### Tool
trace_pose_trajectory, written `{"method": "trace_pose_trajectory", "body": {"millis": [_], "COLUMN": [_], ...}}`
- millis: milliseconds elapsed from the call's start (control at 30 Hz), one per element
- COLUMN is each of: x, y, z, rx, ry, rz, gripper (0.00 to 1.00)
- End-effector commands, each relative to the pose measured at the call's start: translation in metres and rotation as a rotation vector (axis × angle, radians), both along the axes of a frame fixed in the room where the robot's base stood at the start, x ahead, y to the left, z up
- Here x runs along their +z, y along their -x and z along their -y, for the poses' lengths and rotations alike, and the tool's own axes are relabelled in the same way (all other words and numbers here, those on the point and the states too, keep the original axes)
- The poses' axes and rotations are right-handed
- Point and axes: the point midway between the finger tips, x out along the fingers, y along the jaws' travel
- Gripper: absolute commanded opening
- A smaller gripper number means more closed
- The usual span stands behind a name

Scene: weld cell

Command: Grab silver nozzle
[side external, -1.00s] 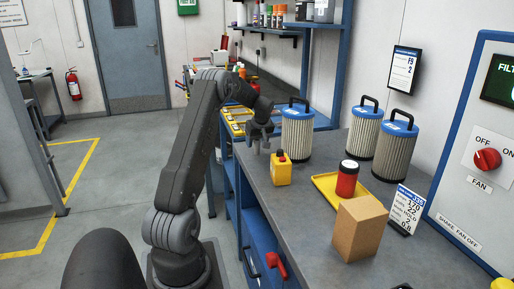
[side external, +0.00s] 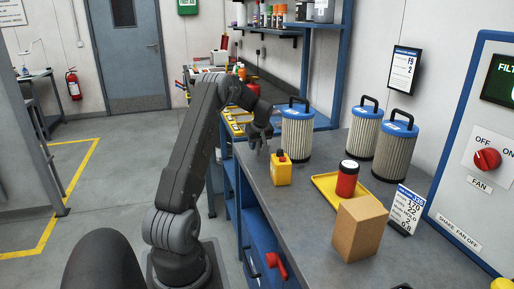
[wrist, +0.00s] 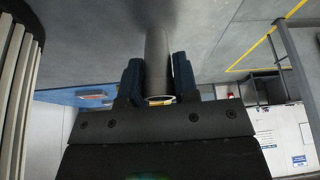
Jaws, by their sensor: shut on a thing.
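My gripper (side external: 260,138) is above the far end of the grey workbench, left of the nearest filter canister. In the wrist view my gripper (wrist: 158,80) is shut on a plain grey cylinder, the silver nozzle (wrist: 158,52). The nozzle sits between the two dark blue finger pads, with a pale ring at its near end. In the side view the nozzle is too small and dark to make out clearly at the fingers.
A pleated filter canister (side external: 297,133) stands close right of my gripper. A red canister (side external: 347,180) is on a yellow tray (side external: 325,184), with a cardboard box (side external: 357,228) in front. Two more canisters stand behind.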

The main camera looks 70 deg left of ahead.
Motion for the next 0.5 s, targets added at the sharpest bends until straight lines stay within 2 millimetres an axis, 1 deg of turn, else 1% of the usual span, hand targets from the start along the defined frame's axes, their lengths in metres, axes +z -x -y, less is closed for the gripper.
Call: {"method": "trace_pose_trajectory", "body": {"millis": [167,267,367,500], "x": [0.001,0.007,0.021,0.049], "y": [0.000,0.000,0.000,0.000], "z": [0.000,-0.001,-0.001,-0.001], "rx": [0.000,0.000,0.001,0.001], "ry": [-0.001,-0.003,-0.005,-0.004], "rz": [0.001,0.002,0.003,0.003], "gripper": [0.04,0.04,0.04,0.04]}}
